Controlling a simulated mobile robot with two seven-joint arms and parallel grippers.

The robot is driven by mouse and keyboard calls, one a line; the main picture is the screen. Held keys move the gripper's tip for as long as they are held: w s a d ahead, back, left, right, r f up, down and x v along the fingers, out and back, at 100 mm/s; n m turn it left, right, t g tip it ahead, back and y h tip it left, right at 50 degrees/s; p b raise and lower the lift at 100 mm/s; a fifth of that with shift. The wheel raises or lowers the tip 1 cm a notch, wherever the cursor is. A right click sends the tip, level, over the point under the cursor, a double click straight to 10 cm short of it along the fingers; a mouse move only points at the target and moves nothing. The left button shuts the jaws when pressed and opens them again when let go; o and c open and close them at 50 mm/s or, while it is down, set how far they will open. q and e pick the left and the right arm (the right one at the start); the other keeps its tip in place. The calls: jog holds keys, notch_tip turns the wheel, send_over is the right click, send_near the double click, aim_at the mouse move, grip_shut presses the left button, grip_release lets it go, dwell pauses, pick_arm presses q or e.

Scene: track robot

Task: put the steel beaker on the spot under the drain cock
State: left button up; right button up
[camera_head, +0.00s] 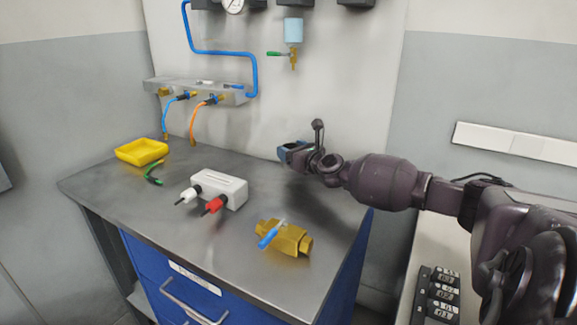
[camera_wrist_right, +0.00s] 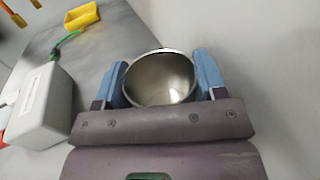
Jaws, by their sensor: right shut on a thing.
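The steel beaker (camera_wrist_right: 160,80) shows in the right wrist view, its round open mouth facing the camera, between the two blue fingers. My right gripper (camera_head: 291,152) is shut on the beaker, at the back right of the workbench in the head view. There the gripper hides the beaker, and I cannot tell whether it touches the bench. The drain cock (camera_head: 294,60), brass with a green lever, hangs below a pale blue bowl (camera_head: 293,30) on the back panel, above the gripper. I cannot make out the spot beneath it. My left gripper is not in view.
A manifold (camera_head: 200,91) with hoses is on the back panel.

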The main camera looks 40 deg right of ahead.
notch_tip(320, 180, down, 4)
jog(key=shift+d+f+b, duration=0.1)
jog(key=shift+b, duration=0.85)
jog(key=shift+d, duration=0.1)
jog(key=shift+r, duration=0.3)
jog(key=shift+f, duration=0.1)
jog(key=o, duration=0.6)
jog(key=shift+o, duration=0.2)
